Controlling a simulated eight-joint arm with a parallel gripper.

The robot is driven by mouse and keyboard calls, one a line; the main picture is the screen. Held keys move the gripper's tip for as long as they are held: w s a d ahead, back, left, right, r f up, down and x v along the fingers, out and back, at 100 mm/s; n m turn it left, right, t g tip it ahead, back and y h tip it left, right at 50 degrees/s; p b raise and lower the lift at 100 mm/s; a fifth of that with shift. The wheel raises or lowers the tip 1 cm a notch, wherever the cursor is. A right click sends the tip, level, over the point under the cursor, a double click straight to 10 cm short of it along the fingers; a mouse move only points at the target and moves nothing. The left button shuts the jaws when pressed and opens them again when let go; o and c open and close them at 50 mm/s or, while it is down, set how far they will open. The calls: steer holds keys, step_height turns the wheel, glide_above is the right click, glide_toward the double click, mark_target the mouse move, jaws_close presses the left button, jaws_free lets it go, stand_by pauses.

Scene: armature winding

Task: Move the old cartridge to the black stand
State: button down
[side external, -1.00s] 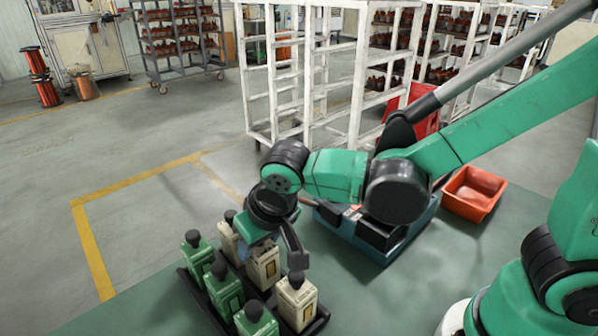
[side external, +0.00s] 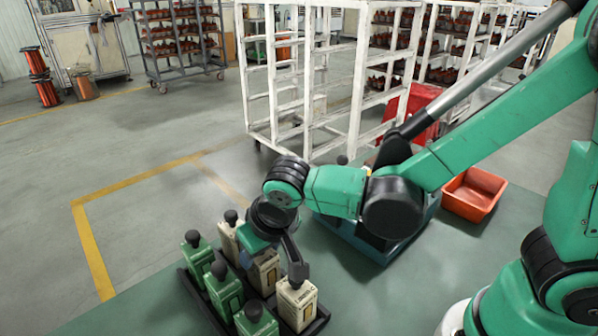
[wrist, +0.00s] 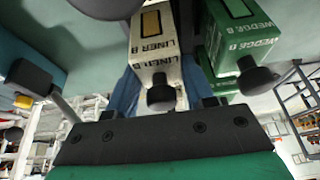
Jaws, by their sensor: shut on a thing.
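My gripper (side external: 256,250) is low over a black rack (side external: 206,308) and shut on the middle cream LINER B cartridge (side external: 265,276). The wrist view shows this cartridge (wrist: 153,55) between blue jaw parts, its black knob toward me. It appears to sit upright in the rack; whether its base is clear cannot be told. No mark shows which cartridge is old. A dark knob (side external: 342,160) shows behind my arm; what it sits on is hidden. I cannot pick out a separate black stand.
Green cartridges (side external: 224,290) and two more cream ones, one at the front (side external: 296,306), crowd the rack. A green WEDGE B cartridge (wrist: 240,35) is close beside the held one.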

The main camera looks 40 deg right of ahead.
steer(key=shift+c, duration=1.2)
jaws_free()
steer(key=shift+r, duration=2.25)
